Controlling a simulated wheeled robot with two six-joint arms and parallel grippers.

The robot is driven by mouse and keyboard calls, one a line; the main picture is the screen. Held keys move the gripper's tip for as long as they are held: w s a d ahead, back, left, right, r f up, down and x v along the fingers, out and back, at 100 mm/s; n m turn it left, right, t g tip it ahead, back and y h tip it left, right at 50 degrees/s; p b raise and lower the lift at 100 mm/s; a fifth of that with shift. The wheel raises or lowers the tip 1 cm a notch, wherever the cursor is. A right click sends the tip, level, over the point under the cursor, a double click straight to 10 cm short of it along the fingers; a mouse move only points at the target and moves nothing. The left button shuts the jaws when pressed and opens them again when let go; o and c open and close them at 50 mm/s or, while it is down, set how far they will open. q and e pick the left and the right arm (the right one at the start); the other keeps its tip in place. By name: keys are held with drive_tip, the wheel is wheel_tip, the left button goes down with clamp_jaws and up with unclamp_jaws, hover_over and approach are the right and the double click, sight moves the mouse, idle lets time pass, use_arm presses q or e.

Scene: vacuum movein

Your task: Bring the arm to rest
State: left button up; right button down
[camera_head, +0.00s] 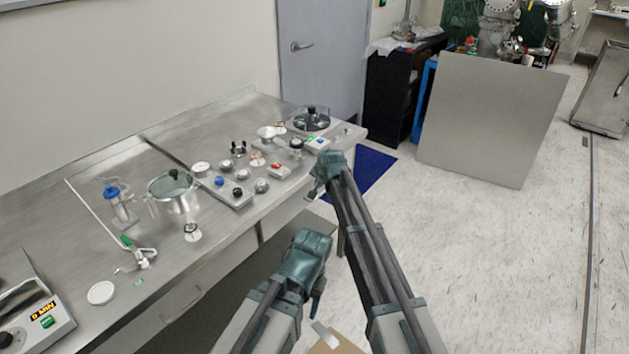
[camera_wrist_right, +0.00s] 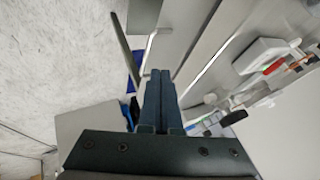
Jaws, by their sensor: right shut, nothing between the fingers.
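My right gripper (camera_wrist_right: 159,76) shows in the right wrist view, its two dark fingers closed together with nothing between them. In the head view the right arm comes up from the bottom, its dark joint near the bench's right front corner; its fingertips cannot be made out there. My left arm is bent low in front of the bench, and its gripper cannot be made out. Neither arm is seen carrying anything.
The metal bench (camera_head: 226,237) holds a glass vessel (camera_head: 174,190), a blue-topped bottle (camera_head: 118,203), a dark-lidded round chamber (camera_head: 312,118) and several small fittings. A blue mat (camera_head: 372,170) lies beyond its right end. A grey panel (camera_head: 490,115) stands behind. Open floor lies at right.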

drive_tip(key=s+d+f+n+g+h, duration=0.1)
drive_tip(key=s+d+n+g, duration=0.1)
drive_tip(key=s+d, duration=0.75)
drive_tip(key=s+d+f+n+g, duration=0.2)
drive_tip(key=s+d, duration=0.3)
drive_tip(key=s, duration=1)
drive_tip(key=s+d+f+n+g+h, duration=0.1)
drive_tip(key=s+d+n+g, duration=0.1)
drive_tip(key=s+d, duration=0.75)
drive_tip(key=s+a+r+n+p, duration=0.1)
drive_tip(key=s+a+r+p, duration=0.2)
drive_tip(key=a, duration=0.3)
drive_tip(key=s+a+r+n+g+h+p, duration=0.1)
drive_tip(key=s+a+r+n+p, duration=0.1)
drive_tip(key=s+a, duration=0.3)
drive_tip(key=shift+a+r+p, duration=0.55)
drive_tip(key=shift+a+p, duration=0.1)
drive_tip(key=shift+a, duration=0.5)
